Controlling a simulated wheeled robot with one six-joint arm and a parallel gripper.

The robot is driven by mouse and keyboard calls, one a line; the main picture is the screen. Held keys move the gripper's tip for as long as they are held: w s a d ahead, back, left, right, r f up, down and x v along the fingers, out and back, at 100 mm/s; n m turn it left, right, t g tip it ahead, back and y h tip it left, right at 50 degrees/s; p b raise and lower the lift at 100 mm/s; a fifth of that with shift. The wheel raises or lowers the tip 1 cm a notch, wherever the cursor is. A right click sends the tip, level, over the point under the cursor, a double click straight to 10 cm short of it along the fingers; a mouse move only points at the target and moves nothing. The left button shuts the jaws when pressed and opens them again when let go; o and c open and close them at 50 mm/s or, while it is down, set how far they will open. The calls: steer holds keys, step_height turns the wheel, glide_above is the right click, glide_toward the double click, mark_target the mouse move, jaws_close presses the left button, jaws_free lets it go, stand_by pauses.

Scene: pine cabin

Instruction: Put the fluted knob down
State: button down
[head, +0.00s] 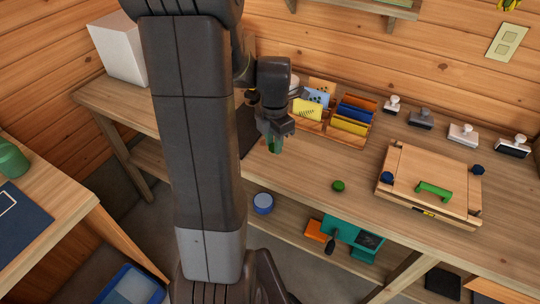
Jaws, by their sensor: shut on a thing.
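My gripper (274,144) points down over the left part of the long wooden bench (310,172), in front of the card rack. It is shut on a small green thing, which I take for the fluted knob (274,147). The jaws hide part of it, and its flutes are too small to make out. I cannot tell whether its lower end touches the bench top. A separate round dark green knob (338,186) lies on the bench to the right of my gripper.
A wooden board press (428,184) with blue knobs and a green handle lies to the right. Several stamps (463,134) stand behind it. A wooden rack (345,133) holds coloured cards. Bare bench surrounds the green knob. A blue round tin (263,203) is on the lower shelf.

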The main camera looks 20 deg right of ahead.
mark_target(273, 163)
steer(key=shift+f, duration=2.6)
steer(key=shift+f, duration=0.1)
steer(key=shift+f, duration=0.15)
steer(key=c, duration=1.1)
jaws_free()
steer(key=shift+c, duration=0.2)
step_height(273, 163, up, 12)
steer(key=shift+r, duration=0.25)
